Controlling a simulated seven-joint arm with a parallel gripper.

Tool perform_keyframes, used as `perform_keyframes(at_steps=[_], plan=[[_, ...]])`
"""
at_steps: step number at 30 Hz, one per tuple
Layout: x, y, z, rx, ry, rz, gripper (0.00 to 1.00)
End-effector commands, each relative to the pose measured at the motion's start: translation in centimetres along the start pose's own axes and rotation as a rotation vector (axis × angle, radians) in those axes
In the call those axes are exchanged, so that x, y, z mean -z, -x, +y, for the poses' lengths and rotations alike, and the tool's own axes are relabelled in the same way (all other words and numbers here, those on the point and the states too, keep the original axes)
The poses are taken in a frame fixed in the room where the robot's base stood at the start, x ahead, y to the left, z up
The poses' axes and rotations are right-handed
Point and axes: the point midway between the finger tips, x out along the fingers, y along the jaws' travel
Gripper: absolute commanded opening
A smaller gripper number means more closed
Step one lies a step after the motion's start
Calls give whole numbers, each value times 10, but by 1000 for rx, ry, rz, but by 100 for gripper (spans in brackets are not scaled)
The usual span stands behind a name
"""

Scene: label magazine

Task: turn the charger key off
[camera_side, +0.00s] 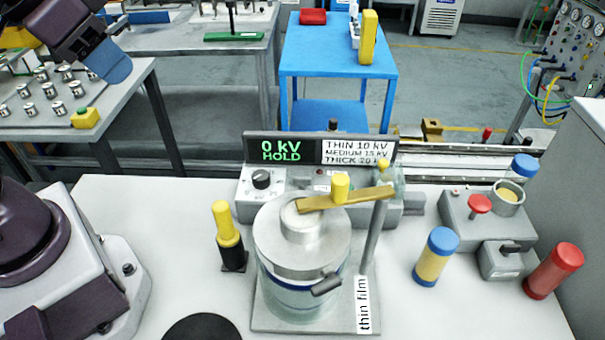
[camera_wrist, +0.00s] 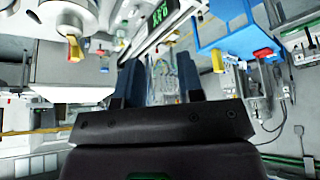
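The charger box (camera_side: 300,183) stands at the back of the white bench. Its display (camera_side: 325,150) reads "0 kV HOLD" beside a list for thin, medium and thick. A black knob (camera_side: 262,179) is on the left of its front; I cannot tell whether this is the key or which way it is set. The display's green digits also show in the wrist view (camera_wrist: 160,14). My gripper (camera_side: 110,65) is high at the upper left, well away from the charger. In the wrist view its two blue fingers (camera_wrist: 158,85) are apart, with nothing seen held between them.
A metal-lidded jar (camera_side: 300,250) with a brass arm (camera_side: 345,199) stands before the charger, on a plate labelled "thin film". A yellow-topped post (camera_side: 226,235) is left of it. Blue-yellow (camera_side: 435,256) and red (camera_side: 553,270) cylinders stand right. A switch box (camera_side: 503,259) is between them.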

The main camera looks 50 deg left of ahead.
Motion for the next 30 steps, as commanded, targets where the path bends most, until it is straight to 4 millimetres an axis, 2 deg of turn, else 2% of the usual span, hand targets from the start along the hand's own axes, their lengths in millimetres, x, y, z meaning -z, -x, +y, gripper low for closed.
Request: perform_keyframes(at_steps=[3,5,8,11,14,16,18,21,23,25,27,29,30], plan=[[-2,-21,12,-46,-50,-106,35],[4,-33,11,-40,-92,-161,35],[32,-61,0,35,-238,-175,35],[74,-92,-12,143,-475,-119,35],[124,-123,-14,254,-796,-31,35],[158,-144,-7,324,-1066,37,35],[188,-162,8,377,-1356,104,35],[218,-188,40,412,-1799,186,35],[226,-203,63,405,-2077,226,35],[226,-219,87,361,-2408,256,35],[217,-235,106,269,-2736,270,35],[204,-245,116,146,-3006,266,35],[195,-249,117,-40,3094,-250,35]])
